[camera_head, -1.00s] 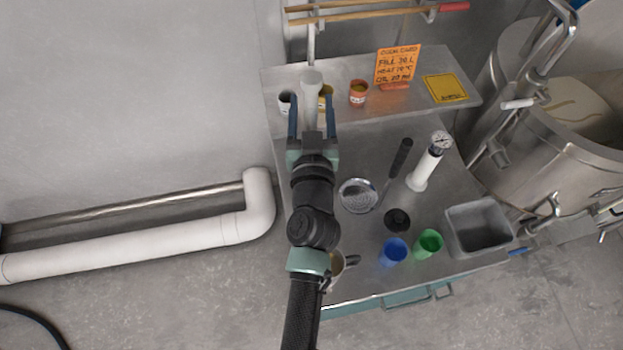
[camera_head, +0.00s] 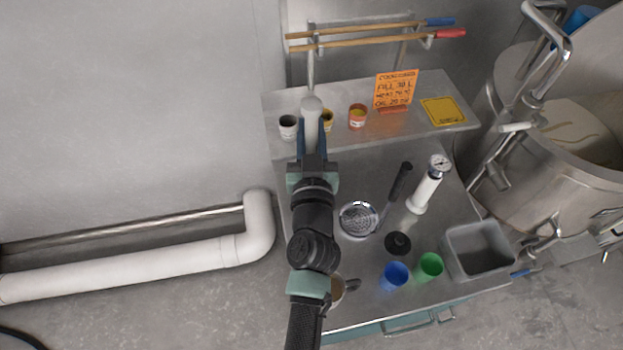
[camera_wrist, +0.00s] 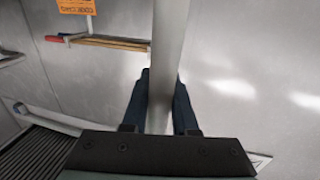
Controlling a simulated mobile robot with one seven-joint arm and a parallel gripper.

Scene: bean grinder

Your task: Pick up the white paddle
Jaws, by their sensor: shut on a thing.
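The white paddle (camera_head: 312,118) shows as a pale, round-ended shaft at the upper left of the steel table. In the wrist view its long pale shaft (camera_wrist: 168,45) runs up out of the picture between my fingers. My gripper (camera_head: 313,140) is shut on this shaft, with one dark blue finger on each side. The fingers also show in the wrist view (camera_wrist: 161,90). The rest of the paddle is hidden or out of view, and I cannot tell whether it touches anything below.
Small pots, including a white one (camera_head: 288,126) and an orange one (camera_head: 357,116), stand close by on the shelf (camera_head: 420,128). A rack with wooden rods (camera_head: 370,36) is behind. A strainer (camera_head: 358,220), pump (camera_head: 425,190), cups and grey bin (camera_head: 478,250) occupy the table. A large steel kettle (camera_head: 540,190) stands right.

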